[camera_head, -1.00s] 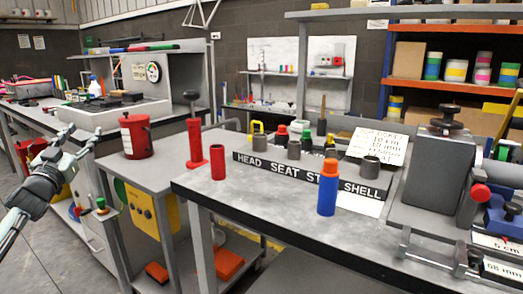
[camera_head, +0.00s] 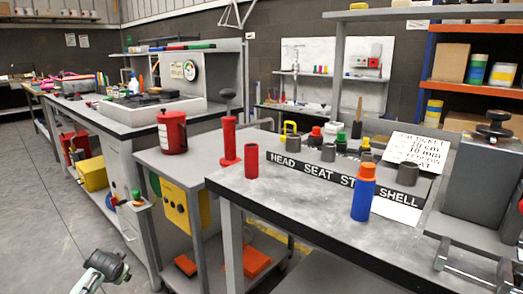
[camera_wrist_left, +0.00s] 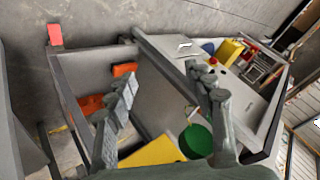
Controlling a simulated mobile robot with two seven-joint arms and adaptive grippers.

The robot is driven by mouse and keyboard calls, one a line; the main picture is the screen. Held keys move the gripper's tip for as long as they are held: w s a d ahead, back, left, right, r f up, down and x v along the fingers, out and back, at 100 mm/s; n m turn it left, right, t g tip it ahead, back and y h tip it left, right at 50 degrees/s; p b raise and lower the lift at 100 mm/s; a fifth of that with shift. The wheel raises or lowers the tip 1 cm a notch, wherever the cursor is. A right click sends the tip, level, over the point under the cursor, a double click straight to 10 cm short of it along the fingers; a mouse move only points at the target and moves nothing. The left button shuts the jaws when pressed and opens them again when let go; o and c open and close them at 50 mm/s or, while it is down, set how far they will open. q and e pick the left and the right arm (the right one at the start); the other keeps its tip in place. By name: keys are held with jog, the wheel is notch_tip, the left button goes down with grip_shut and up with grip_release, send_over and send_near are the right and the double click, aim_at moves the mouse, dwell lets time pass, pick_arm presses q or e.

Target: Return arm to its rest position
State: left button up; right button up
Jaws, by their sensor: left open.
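My left gripper (camera_wrist_left: 162,72) shows in the left wrist view, its two grey fingers spread wide with nothing between them. Behind the fingers are a grey bench, a yellow panel (camera_wrist_left: 155,152) and a green round thing (camera_wrist_left: 196,141). In the head view, a dark joint and pale link of my left arm (camera_head: 106,266) show low at the bottom left, over the floor and clear of the benches. The fingers cannot be made out there. My right gripper is in neither view.
A grey workbench (camera_head: 300,205) holds a blue bottle with orange top (camera_head: 363,195), a red tube (camera_head: 251,161) and a labelled rack (camera_head: 325,174). A red can (camera_head: 172,133) stands on the side bench. The floor (camera_head: 40,220) at left is open.

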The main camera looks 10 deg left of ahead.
pick_arm(q)
jog(key=s+d+f+g+h, duration=0.1)
jog(key=s+d+f, duration=0.5)
jog(key=s, duration=0.4)
jog(key=s+d+f+g+h, duration=0.1)
jog(key=s+d+f+h, duration=0.1)
jog(key=s+d+f, duration=0.5)
jog(key=s+d+f+g+h, duration=0.1)
jog(key=s+d+f, duration=0.6)
jog(key=s, duration=0.7)
jog(key=d+g, duration=0.1)
jog(key=d, duration=0.1)
jog(key=shift+d+f+h, duration=0.25)
jog(key=shift+d+h, duration=0.1)
jog(key=shift+h, duration=0.05)
